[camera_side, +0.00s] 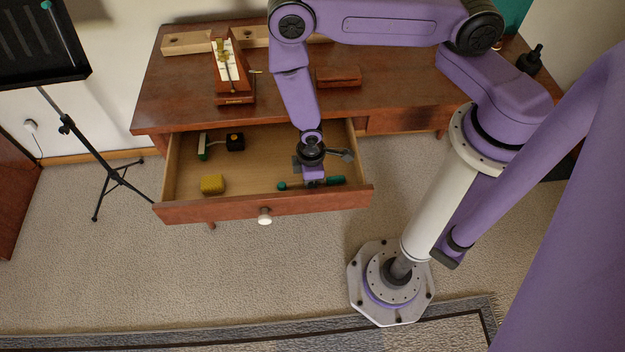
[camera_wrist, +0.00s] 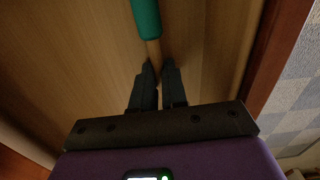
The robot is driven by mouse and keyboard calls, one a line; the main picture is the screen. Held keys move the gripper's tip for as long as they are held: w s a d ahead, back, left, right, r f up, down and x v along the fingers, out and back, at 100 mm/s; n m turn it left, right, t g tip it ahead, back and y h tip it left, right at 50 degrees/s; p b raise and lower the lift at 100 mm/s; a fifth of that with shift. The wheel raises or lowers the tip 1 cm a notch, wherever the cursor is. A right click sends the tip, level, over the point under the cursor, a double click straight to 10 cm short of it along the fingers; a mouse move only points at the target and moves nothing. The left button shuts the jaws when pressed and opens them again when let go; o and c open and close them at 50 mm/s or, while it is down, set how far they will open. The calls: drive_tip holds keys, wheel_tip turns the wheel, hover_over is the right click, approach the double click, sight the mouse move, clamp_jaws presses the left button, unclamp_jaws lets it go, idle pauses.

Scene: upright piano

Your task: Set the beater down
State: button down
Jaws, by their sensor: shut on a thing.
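My gripper (camera_side: 312,181) points down inside the open drawer (camera_side: 262,213), near its front right. It is shut on the beater, which lies crosswise in the jaws. In the side view the beater's teal grip (camera_side: 331,181) shows to the right of the jaws and a small teal end shows to the left. In the wrist view the teal part (camera_wrist: 146,18) and a pale wooden shaft run to between the fingertips (camera_wrist: 159,70). The beater is low over the drawer floor; I cannot tell whether it touches it.
A yellow block (camera_side: 212,184) lies at the drawer's front left. A green-and-white item (camera_side: 203,147) and a black item (camera_side: 235,142) lie behind it. A metronome (camera_side: 231,75) and a reddish box (camera_side: 338,76) stand on the desk. The drawer's middle is clear.

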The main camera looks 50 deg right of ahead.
drive_tip(key=shift+r, duration=0.55)
wheel_tip(320, 180, up, 2)
drive_tip(key=shift+s+d+r, duration=0.85)
drive_tip(key=shift+s+r, duration=0.85)
drive_tip(key=shift+s, duration=0.4)
drive_tip(key=shift+s+d+r, duration=0.9)
drive_tip(key=shift+s+r, duration=0.85)
drive_tip(key=shift+s, duration=0.4)
drive_tip(key=shift+s+d+r, duration=0.85)
drive_tip(key=shift+s+r, duration=0.85)
drive_tip(key=shift+s, duration=0.4)
